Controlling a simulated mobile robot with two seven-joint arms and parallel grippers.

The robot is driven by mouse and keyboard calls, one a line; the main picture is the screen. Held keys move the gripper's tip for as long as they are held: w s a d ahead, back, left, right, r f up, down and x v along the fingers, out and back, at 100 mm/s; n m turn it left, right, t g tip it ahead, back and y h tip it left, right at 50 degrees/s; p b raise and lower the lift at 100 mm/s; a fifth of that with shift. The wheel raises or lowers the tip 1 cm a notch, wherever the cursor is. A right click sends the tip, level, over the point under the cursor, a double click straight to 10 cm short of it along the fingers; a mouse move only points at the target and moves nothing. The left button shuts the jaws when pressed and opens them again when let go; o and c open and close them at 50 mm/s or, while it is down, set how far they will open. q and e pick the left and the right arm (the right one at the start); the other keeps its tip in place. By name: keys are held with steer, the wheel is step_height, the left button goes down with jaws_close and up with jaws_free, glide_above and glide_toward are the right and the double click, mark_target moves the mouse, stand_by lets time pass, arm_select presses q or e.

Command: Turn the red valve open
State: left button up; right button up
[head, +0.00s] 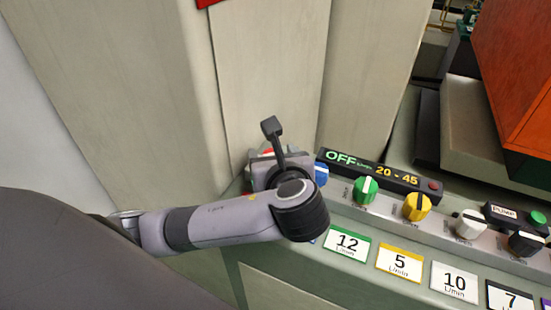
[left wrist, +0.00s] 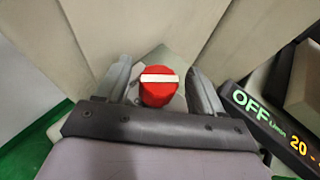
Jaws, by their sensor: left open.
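The red valve (left wrist: 158,92) is a round red knob with a white bar across its face. In the left wrist view the bar lies nearly level. My left gripper (left wrist: 160,72) is open, with one finger on each side of the valve and a gap showing on both sides. In the head view my left gripper (head: 280,163) is over the left end of the panel. Only a sliver of red shows there, and my wrist hides most of the valve. My right gripper is in neither view.
A display (head: 378,178) reading OFF and 20 - 45 stands just right of my gripper. A blue knob (head: 321,174), green knob (head: 365,190), yellow knob (head: 417,206) and white knob (head: 470,224) line the panel. Pale wall panels (head: 270,70) rise close behind.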

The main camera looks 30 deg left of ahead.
arm_select(q)
steer(key=shift+s+d+r, duration=0.2)
steer(key=shift+s+d, duration=0.3)
steer(key=shift+v, duration=2.7)
steer(key=shift+a, duration=0.2)
steer(key=shift+c, duration=0.2)
